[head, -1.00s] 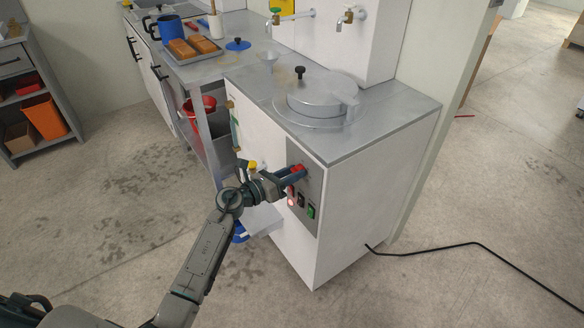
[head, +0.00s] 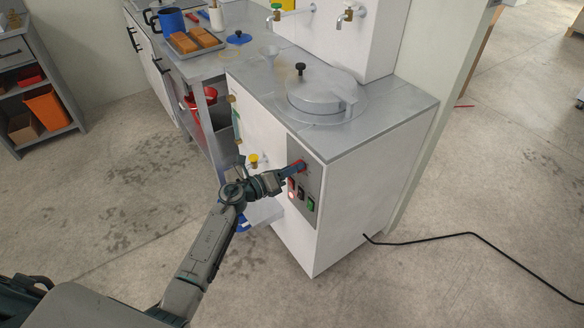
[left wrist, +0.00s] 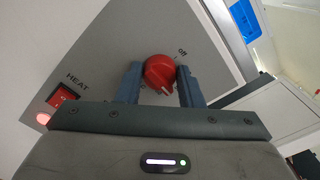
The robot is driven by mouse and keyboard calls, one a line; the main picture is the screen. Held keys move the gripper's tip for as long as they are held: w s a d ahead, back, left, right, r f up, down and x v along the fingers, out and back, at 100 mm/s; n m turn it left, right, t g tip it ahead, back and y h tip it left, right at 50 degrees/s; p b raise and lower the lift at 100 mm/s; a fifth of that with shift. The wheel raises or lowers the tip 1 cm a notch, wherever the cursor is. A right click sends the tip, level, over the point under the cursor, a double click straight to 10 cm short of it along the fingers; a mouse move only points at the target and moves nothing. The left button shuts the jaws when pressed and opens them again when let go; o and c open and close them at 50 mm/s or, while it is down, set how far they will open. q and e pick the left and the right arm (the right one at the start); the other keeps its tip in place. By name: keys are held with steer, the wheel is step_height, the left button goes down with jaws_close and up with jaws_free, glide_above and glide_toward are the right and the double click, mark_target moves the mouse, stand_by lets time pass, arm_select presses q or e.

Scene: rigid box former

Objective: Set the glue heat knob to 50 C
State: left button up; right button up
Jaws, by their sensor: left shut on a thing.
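The red round knob (left wrist: 158,70) sits on the grey panel (left wrist: 110,60) of the white cabinet. A pale pointer mark shows on its lower edge in the left wrist view, away from the "off" label at its upper right. The other scale marks are mostly hidden, so I cannot read a temperature. My left gripper (left wrist: 160,84) is shut on the knob, one finger on each side. In the head view the left gripper (head: 292,170) meets the panel near its top, and only a bit of the red knob (head: 301,165) shows. My right gripper is not in view.
Beside the knob are a red switch (left wrist: 65,95) under the word HEAT and a lit lamp (left wrist: 43,118). A green switch (head: 310,204) is lower on the panel. A round metal lid (head: 318,95) tops the cabinet. A black cable (head: 440,236) crosses the floor.

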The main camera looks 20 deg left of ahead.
arm_select(q)
steer(key=o, duration=0.9)
steer(key=shift+o, duration=0.2)
steer(key=shift+a, duration=0.1)
steer(key=b+v, duration=0.2)
steer(key=v, duration=0.8)
steer(key=shift+s+a, duration=0.2)
steer(key=shift+s, duration=0.1)
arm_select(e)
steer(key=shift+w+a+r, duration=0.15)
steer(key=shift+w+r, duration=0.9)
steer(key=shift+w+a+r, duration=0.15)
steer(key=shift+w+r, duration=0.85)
arm_select(q)
steer(key=shift+f, duration=0.1)
